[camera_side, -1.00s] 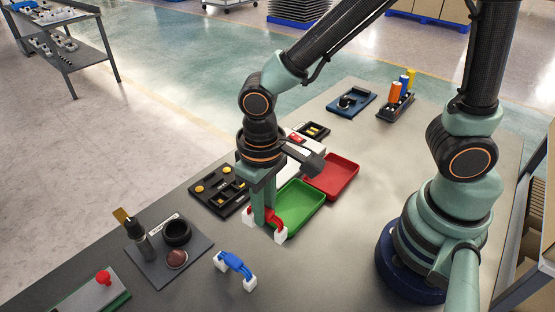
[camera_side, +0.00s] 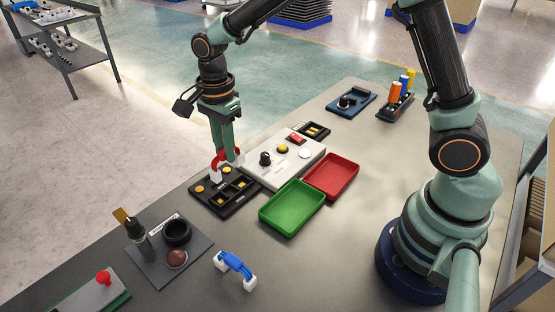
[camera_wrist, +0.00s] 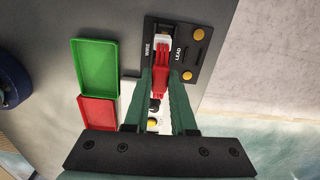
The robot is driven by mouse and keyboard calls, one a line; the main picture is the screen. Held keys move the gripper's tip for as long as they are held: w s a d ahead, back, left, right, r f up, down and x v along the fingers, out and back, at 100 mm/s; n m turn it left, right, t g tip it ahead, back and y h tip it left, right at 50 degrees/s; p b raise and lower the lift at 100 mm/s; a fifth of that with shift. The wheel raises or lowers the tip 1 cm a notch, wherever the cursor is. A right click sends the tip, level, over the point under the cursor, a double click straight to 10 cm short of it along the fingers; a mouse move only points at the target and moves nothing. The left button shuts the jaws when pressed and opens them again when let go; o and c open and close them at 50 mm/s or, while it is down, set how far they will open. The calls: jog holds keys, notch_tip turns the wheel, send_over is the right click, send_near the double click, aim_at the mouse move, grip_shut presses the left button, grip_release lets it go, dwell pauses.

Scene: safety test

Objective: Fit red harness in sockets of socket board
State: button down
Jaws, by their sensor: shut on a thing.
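The red harness (camera_side: 221,155), a red loop with white plug ends, is held between the green fingers of my gripper (camera_side: 229,158). In the wrist view the red harness (camera_wrist: 160,80) is between the fingertips (camera_wrist: 161,74), with one white plug end (camera_wrist: 162,43) in front of it. The black socket board (camera_side: 222,203) lies on the table, with yellow round pieces and slots. The harness appears over its far edge; I cannot tell whether it touches. The wrist view shows the board (camera_wrist: 186,58) beside the harness, lettered WIRE and LEAD. The other plug end is largely hidden there.
A white control panel (camera_side: 284,173) adjoins the board. Green (camera_side: 270,218) and red (camera_side: 315,187) trays are to its right. A blue harness (camera_side: 236,264) lies in front, and a grey plate (camera_side: 160,270) with a black ring is front left. Table between the trays and my base is clear.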

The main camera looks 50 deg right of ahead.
jog(key=shift+w+d+f+m, duration=0.15)
jog(key=shift+w+m, duration=0.05)
jog(key=shift+m, duration=0.1)
jog(key=shift+f, duration=2.6)
jog(key=shift+f, duration=0.95)
jog(key=shift+c, duration=1.3)
grip_release()
jog(key=shift+r, duration=3.55)
